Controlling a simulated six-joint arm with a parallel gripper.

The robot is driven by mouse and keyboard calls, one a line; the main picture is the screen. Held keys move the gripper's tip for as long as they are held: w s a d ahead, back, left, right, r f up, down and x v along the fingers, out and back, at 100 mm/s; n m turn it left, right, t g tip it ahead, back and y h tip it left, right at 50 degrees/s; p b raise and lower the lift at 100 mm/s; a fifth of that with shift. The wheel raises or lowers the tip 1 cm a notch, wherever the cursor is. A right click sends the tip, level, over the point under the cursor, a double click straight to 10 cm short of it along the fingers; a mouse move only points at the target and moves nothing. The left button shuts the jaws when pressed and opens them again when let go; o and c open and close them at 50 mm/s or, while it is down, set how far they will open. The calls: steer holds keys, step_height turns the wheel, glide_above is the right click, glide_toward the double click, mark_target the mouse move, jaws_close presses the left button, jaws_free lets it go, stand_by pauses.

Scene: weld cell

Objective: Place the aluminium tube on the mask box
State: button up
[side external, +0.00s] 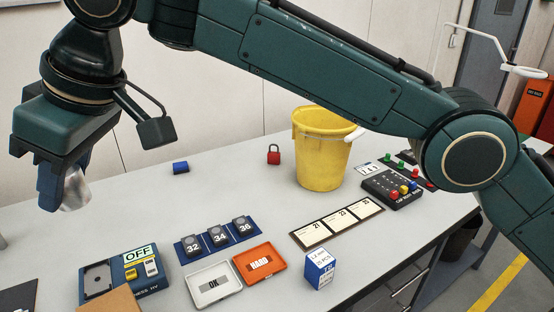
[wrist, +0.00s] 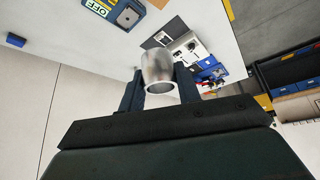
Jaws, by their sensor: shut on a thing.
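My gripper (side external: 58,188) is high at the left of the side view, above the bench. It is shut on the aluminium tube (side external: 75,190), a short silvery cylinder partly hidden by a blue finger. In the wrist view the tube (wrist: 159,70) sits between the two dark fingers, its open round end facing the camera. I cannot tell which thing is the mask box. A small white and blue box (side external: 319,268) with printing too small to read surely stands at the front of the bench.
Numbered blocks (side external: 218,238), an orange tray (side external: 260,262), a white tray (side external: 212,287) and a blue OFF device (side external: 125,274) lie in front. The bench (side external: 225,188) is clear between them.

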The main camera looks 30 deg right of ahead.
steer(key=shift+f, duration=0.1)
glide_above(115, 303)
steer(key=d, duration=0.2)
steer(key=f, duration=1.5)
steer(key=shift+s+a+f, duration=0.15)
steer(key=shift+s+f, duration=0.1)
steer(key=shift+s, duration=0.15)
steer(key=shift+f, duration=2.15)
steer(key=shift+f, duration=0.2)
steer(key=o, duration=1)
steer(key=shift+c, duration=0.2)
steer(key=shift+r, duration=0.15)
